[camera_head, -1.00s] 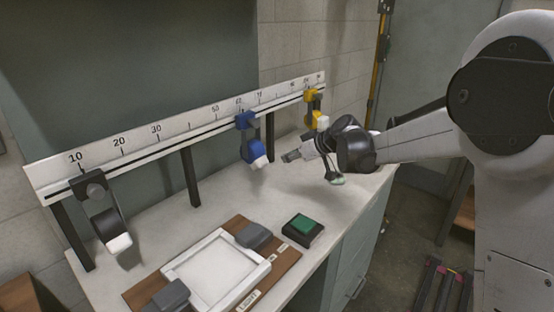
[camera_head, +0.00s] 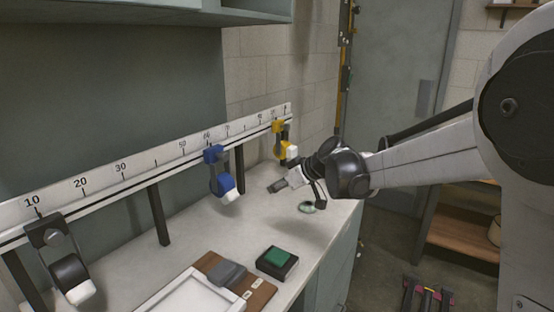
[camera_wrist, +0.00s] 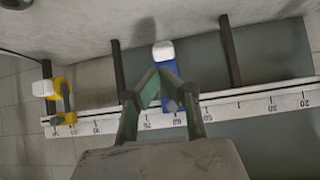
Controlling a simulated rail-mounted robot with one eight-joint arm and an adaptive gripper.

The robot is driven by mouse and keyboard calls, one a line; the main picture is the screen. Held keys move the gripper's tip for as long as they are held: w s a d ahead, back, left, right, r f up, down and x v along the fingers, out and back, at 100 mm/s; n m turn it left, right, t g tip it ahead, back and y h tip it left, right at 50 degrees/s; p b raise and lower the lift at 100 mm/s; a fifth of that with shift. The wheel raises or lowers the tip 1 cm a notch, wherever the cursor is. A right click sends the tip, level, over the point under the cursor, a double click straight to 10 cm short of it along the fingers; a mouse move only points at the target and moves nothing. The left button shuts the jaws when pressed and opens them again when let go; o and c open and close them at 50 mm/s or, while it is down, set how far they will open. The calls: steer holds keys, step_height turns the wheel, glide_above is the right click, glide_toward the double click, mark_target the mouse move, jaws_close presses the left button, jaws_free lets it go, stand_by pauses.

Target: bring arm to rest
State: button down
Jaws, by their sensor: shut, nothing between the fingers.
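My gripper (camera_head: 277,186) hangs above the right part of the white worktop (camera_head: 240,232). Its fingers point left and slightly down in the head view. In the wrist view my gripper (camera_wrist: 157,73) has its green-grey fingers drawn together at the tips with nothing between them. The blue lamp part (camera_head: 218,173) on the rail is left of the fingertips, with a visible gap in the head view. In the wrist view the blue part (camera_wrist: 171,84) shows behind the fingers, partly hidden by them. My arm reaches in from the right.
A numbered rail (camera_head: 130,170) on black posts also bears a yellow part (camera_head: 281,140) and a grey-black part (camera_head: 62,262). A black box with a green top (camera_head: 277,258) and a white tray (camera_head: 190,296) lie in front. A small round greenish object (camera_head: 306,207) lies below my wrist.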

steer(key=s+d+r+m+h, duration=0.2)
steer(key=s+d+r+m, duration=0.15)
steer(key=s+d, duration=0.55)
steer(key=s+d+f+m+h, duration=0.1)
steer(key=s+d, duration=0.3)
steer(key=s, duration=0.5)
steer(key=s+d+f+m+h, duration=0.2)
steer(key=s+d+m+h, duration=0.1)
steer(key=s, duration=0.7)
steer(key=s+d+f+m+t+h, duration=0.1)
steer(key=s+d+f+m+h, duration=0.1)
steer(key=s+d, duration=0.4)
steer(key=s+m, duration=0.1)
steer(key=s, duration=0.3)
steer(key=shift+f+h, duration=0.2)
steer(key=shift+h, duration=0.1)
steer(key=shift+s, duration=0.1)
